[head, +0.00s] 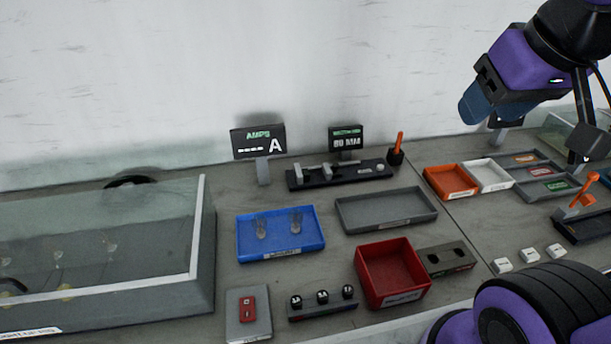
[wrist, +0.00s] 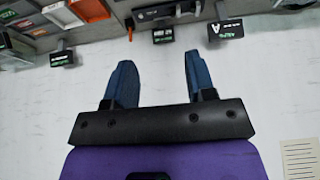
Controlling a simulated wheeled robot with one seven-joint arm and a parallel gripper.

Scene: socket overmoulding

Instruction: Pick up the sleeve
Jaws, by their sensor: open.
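Two small translucent upright pieces (head: 261,229) stand in the blue tray (head: 280,252) at mid-table in the head view. They may be sleeves, but their labels are too small to read, so I cannot tell for sure. My gripper (head: 471,110) is raised at the upper right, well above the table and far to the right of the blue tray. In the wrist view its two blue fingers (wrist: 158,62) are apart with nothing between them, and the pale wall lies behind them. The blue tray is not recognisable in the wrist view.
A glass-topped case (head: 205,260) stands at left. An empty grey tray (head: 386,210), a red bin (head: 392,272) and a black rack with knobs (head: 322,307) lie near the blue tray. Displays (head: 258,141) stand behind. Orange (head: 450,182) and white (head: 487,175) trays lie right.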

